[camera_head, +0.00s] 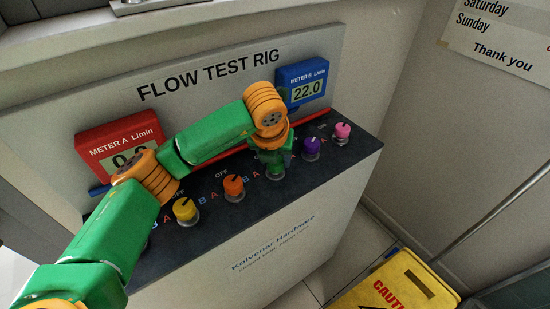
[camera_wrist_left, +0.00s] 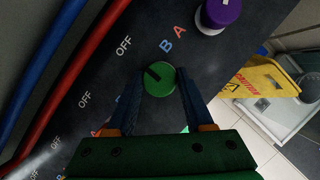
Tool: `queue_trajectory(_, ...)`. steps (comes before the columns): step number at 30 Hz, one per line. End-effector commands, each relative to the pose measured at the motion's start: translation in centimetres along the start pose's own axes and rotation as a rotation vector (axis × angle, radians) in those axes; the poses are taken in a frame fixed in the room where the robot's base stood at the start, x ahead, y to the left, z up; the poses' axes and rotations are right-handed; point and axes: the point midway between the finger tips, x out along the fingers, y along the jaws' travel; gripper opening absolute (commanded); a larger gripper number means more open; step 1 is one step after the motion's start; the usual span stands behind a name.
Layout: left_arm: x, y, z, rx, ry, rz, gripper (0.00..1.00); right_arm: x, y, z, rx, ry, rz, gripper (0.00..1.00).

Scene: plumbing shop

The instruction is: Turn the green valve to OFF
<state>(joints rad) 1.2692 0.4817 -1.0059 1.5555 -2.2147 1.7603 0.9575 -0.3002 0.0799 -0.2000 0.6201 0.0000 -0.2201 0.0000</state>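The green valve (camera_wrist_left: 160,82) is a round knob on the dark panel. In the left wrist view its dark pointer mark runs toward the upper left, roughly toward an OFF label (camera_wrist_left: 124,46). A blue B (camera_wrist_left: 167,46) and a red A lie between it and the purple valve. My left gripper (camera_wrist_left: 160,76) is open, with one blue finger on each side of the green knob; I cannot tell whether they touch it. In the head view my left gripper (camera_head: 274,160) is over the green valve and hides most of it. My right gripper is out of view.
Yellow (camera_head: 184,209), orange (camera_head: 233,186), purple (camera_head: 312,147) and pink (camera_head: 342,131) knobs share the panel. The blue meter B (camera_head: 303,83) reads 22.0; the red meter A (camera_head: 118,142) is partly hidden by my arm. Red and blue pipes run behind. A yellow caution sign (camera_head: 405,285) stands at right.

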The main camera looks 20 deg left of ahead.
Motion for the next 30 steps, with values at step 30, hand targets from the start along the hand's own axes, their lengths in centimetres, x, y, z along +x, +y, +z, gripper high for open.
queue_trajectory(30,-7.1,0.0,0.0,0.001,0.000,0.000,0.82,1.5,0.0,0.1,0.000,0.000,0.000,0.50)
